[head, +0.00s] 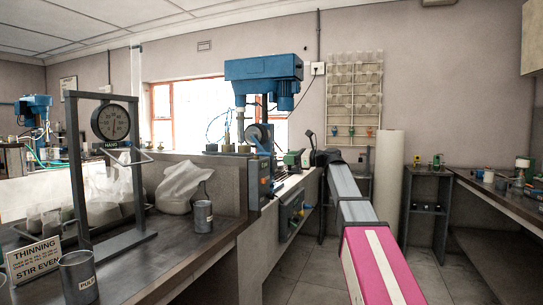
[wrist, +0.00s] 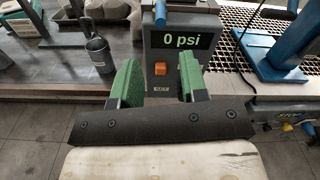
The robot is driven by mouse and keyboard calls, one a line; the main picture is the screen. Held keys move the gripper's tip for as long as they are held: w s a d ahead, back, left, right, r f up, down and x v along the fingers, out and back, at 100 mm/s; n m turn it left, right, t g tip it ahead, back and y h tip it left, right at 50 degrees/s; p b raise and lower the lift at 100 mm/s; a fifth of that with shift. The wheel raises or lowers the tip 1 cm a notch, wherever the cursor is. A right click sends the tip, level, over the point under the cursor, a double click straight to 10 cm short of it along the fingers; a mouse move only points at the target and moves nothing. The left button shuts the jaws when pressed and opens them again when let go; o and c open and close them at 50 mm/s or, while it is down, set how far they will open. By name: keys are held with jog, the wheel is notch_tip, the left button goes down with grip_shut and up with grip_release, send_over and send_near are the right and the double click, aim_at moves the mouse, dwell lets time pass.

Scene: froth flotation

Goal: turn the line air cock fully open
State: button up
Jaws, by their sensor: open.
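My gripper (wrist: 158,62) has two green fingers, which stand wide apart with nothing between them. In the head view my gripper (head: 296,158) is at the far end of my arm, beside the blue flotation machine (head: 262,72). Beyond the fingers in the wrist view is a grey box with a lit display (wrist: 177,41) reading "0 psi". An orange knob (wrist: 160,70) sits below the display, above a small "SET" label, and is seen between the fingers without visible contact. I cannot tell for certain which fitting is the line air cock, nor its setting.
A metal grating (wrist: 262,24) lies right of the display. A grey cup (wrist: 100,54) stands on the left bench. The middle floor is clear.

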aim_at(266, 154)
jog(key=x, duration=0.7)
jog(key=r+x, duration=0.1)
jog(key=x, duration=0.2)
jog(key=shift+w+a+r, duration=0.1)
jog(key=shift+w+a, duration=0.05)
jog(key=shift+a, duration=0.2)
jog(key=shift+c, duration=0.3)
grip_shut()
